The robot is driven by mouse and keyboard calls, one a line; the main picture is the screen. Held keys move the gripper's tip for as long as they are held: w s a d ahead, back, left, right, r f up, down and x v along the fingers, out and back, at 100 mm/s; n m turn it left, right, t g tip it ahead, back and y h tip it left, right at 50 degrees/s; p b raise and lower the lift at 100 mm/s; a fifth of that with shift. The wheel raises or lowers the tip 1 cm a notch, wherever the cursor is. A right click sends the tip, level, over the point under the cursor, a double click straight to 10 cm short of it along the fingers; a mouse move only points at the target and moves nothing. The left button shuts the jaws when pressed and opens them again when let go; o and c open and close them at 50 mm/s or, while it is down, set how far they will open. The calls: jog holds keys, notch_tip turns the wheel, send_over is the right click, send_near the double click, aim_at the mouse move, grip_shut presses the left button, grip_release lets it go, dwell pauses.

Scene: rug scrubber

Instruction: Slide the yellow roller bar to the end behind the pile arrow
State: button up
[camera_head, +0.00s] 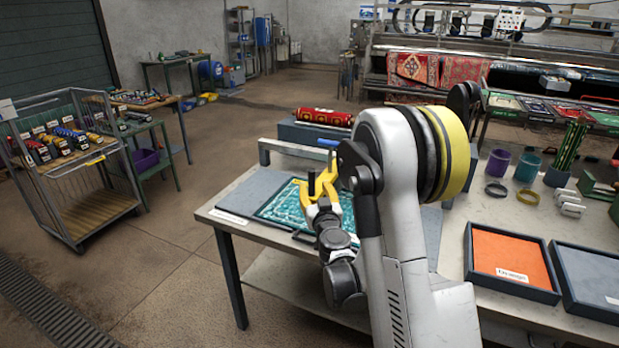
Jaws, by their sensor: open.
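A teal patterned rug (283,206) lies on the near table (208,212), partly covered by my arm. My gripper (321,170), with yellow fingers and dark tips, is above the far right part of the rug. It is open, and I see nothing held between its fingers. A pale grey bar (291,149) spans the table behind the rug, with a blue part (328,143) near my arm. I cannot make out a separate yellow roller bar or the pile arrow. My arm hides the table's right part.
A red patterned roll (325,117) sits behind the bar. An orange tray (512,262) and a grey tray (597,281) are at right, with purple (497,164) and teal cups (528,167) behind. A wire cart (75,165) stands left; floor between is clear.

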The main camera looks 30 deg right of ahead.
aim_at(312, 180)
jog(key=x, duration=0.6)
jog(key=shift+b, duration=0.4)
grip_shut()
